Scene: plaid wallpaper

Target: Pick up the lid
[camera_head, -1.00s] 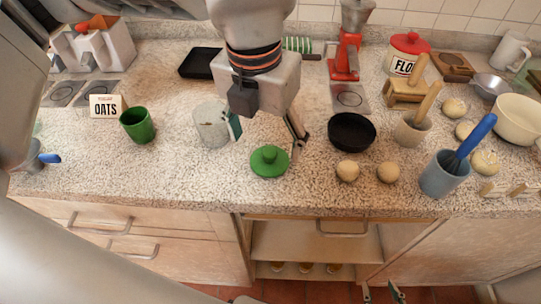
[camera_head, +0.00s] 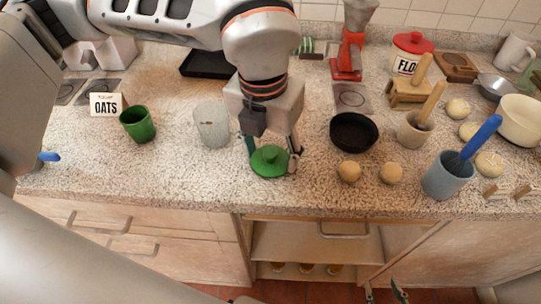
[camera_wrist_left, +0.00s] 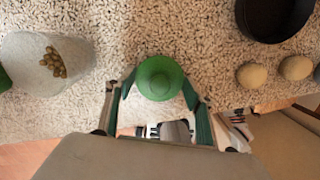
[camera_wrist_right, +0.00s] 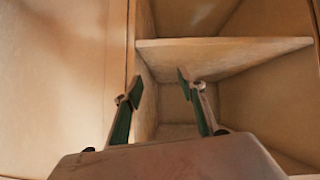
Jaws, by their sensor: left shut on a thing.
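The green lid (camera_head: 268,163) with a round knob lies on the speckled counter near its front edge. In the left wrist view the lid (camera_wrist_left: 160,78) sits between both fingers, which touch its sides. My left gripper (camera_head: 272,156) is shut on the lid from above; its fingertips also show in the left wrist view (camera_wrist_left: 158,92). My right gripper (camera_head: 384,290) is low in front of the cabinet. In the right wrist view it (camera_wrist_right: 160,86) is open and empty, facing a shelf opening.
A translucent container (camera_head: 211,127) stands left of the lid, with small greenish things inside in the left wrist view. A green cup (camera_head: 138,125) is further left. A black bowl (camera_head: 353,132) and two dough balls (camera_head: 349,172) are to the right. A blue-grey cup (camera_head: 446,176) holds a blue-handled tool.

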